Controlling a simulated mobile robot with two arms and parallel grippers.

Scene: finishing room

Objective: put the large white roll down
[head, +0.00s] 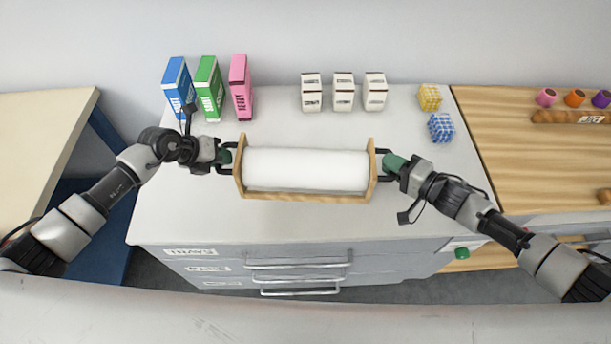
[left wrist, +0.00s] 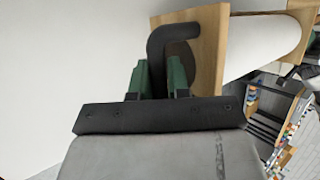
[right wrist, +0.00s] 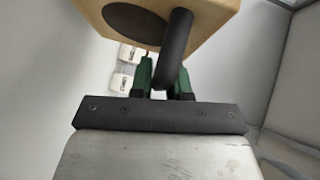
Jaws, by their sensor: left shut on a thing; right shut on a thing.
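The large white roll (head: 306,170) lies lengthwise in a wooden holder (head: 300,196) with a wooden end plate and a black handle at each side. My left gripper (head: 224,157) is shut on the left black handle, which also shows in the left wrist view (left wrist: 157,50). My right gripper (head: 390,164) is shut on the right black handle, seen in the right wrist view (right wrist: 174,50). The holder looks level over the middle of the white worktop (head: 200,215). I cannot tell whether it touches the top.
Blue (head: 179,85), green (head: 209,88) and pink (head: 241,88) boxes stand at the back left. Three white cartons (head: 343,92) stand behind the roll. Yellow (head: 429,97) and blue (head: 441,127) checkered blocks are at the right. The worktop's front strip is clear.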

